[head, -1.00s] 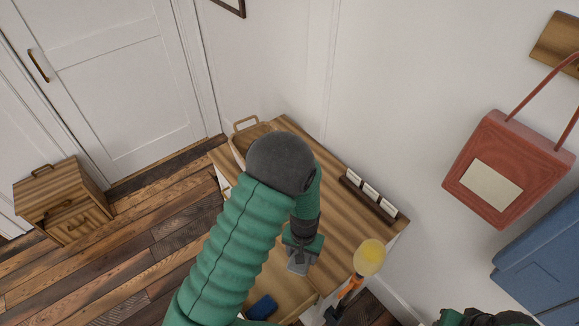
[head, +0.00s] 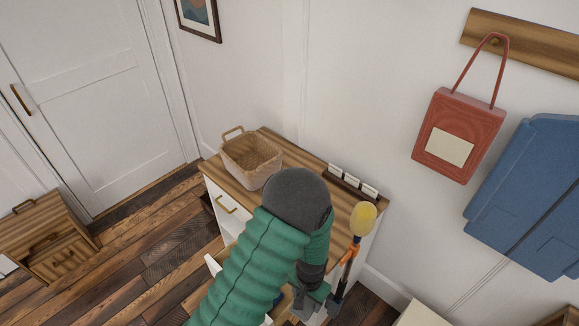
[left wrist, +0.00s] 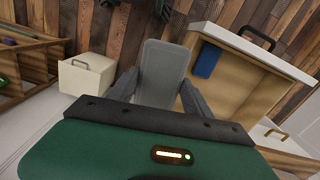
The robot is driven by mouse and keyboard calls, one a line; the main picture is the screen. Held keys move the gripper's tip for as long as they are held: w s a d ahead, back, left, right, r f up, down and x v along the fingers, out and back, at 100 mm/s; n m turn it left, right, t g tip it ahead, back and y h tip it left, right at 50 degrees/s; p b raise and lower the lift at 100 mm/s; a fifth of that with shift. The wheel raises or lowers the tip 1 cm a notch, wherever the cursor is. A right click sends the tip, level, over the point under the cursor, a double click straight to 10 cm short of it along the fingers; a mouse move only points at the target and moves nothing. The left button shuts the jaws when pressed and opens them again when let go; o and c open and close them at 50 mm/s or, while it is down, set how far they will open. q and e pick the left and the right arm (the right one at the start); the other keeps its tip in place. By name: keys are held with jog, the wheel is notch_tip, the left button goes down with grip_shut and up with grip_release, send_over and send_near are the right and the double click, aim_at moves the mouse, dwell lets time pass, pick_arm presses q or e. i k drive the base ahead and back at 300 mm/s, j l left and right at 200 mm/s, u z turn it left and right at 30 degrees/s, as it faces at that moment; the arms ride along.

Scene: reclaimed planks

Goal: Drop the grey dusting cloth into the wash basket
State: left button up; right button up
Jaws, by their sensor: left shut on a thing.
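The wash basket (head: 250,158) is a tan woven basket with a handle. It stands upright on the far left end of the wooden cabinet top. The grey dusting cloth (left wrist: 163,72) shows as a flat grey piece between the fingers of my left gripper (left wrist: 160,95) in the left wrist view. My left gripper is shut on it. In the head view my left gripper (head: 304,298) is low at the cabinet's front, nearer to me than the basket and to its right. My own arm partly covers it there, and I cannot make out the cloth. My right gripper is out of view.
An open drawer (left wrist: 262,52) holds a blue item (left wrist: 207,61). A dark rack with white cards (head: 352,182) stands at the cabinet's back edge. A yellow-headed stick (head: 362,218) rises at its right end. A red bag (head: 458,136) and blue garment (head: 530,195) hang right.

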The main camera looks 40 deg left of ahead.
aim_at(248, 169)
jog(key=j+z, duration=0.65)
jog(key=z, duration=0.15)
jog(key=j+z, duration=0.4)
jog(key=k+j+z, duration=0.15)
jog(key=z, duration=0.25)
